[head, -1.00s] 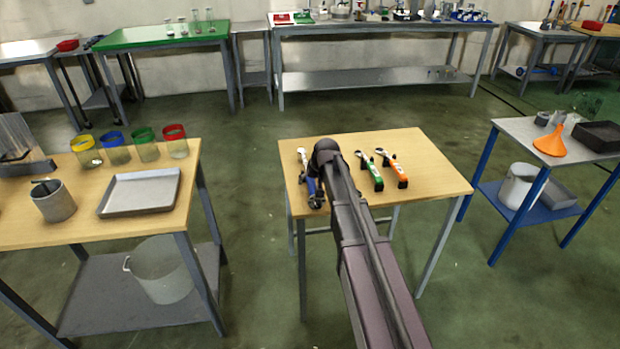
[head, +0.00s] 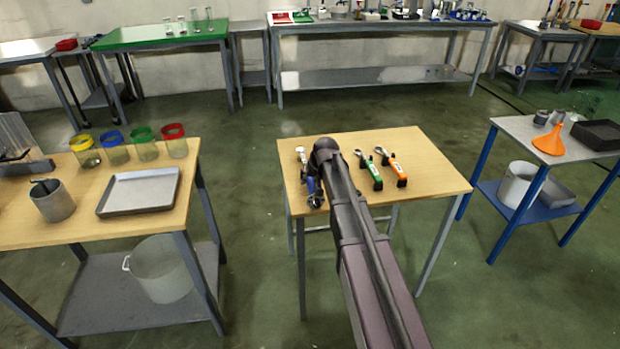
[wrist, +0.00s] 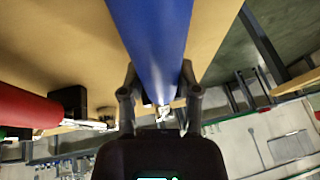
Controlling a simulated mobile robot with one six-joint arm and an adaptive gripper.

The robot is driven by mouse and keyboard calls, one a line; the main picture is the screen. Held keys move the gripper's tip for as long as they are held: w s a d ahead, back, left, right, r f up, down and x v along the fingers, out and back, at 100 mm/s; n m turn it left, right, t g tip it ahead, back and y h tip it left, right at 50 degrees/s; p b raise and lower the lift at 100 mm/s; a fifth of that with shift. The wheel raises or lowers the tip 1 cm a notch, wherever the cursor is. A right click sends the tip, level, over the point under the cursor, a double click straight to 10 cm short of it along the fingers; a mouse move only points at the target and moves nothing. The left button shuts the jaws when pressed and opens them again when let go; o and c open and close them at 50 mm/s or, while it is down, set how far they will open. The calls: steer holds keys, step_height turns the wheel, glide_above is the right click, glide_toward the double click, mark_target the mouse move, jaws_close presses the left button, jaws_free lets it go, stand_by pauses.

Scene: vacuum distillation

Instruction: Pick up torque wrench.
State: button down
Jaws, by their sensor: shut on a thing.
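A blue-handled wrench (head: 311,186) lies at the left of the middle wooden table, its silver head toward the far edge. Its thick blue handle fills the top centre of the wrist view (wrist: 152,30). My gripper (wrist: 158,78) is shut on this handle, with one dark finger on each side. In the head view my arm and gripper hide part of the wrench. A green-handled wrench (head: 371,172) and an orange-handled wrench (head: 393,170) lie to the right of my arm. A red handle (wrist: 28,107) shows at the left of the wrist view.
The wooden table (head: 430,170) is bare on its right side. A side table at left holds a tray (head: 140,192) and several coloured-rim jars. A side table at right holds an orange funnel (head: 549,141) and a black tray (head: 598,134).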

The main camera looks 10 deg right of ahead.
steer(key=shift+w+r, duration=0.1)
steer(key=shift+r, duration=0.05)
steer(key=shift+r+p, duration=1.65)
steer(key=shift+p, duration=0.2)
steer(key=s+d, duration=0.3)
steer(key=s, duration=0.4)
steer(key=s+d+r+p, duration=0.1)
steer(key=s+d, duration=0.2)
steer(key=s, duration=0.5)
steer(key=shift+r, duration=0.15)
steer(key=c, duration=1)
jaws_free()
jaws_close()
steer(key=shift+r, duration=0.1)
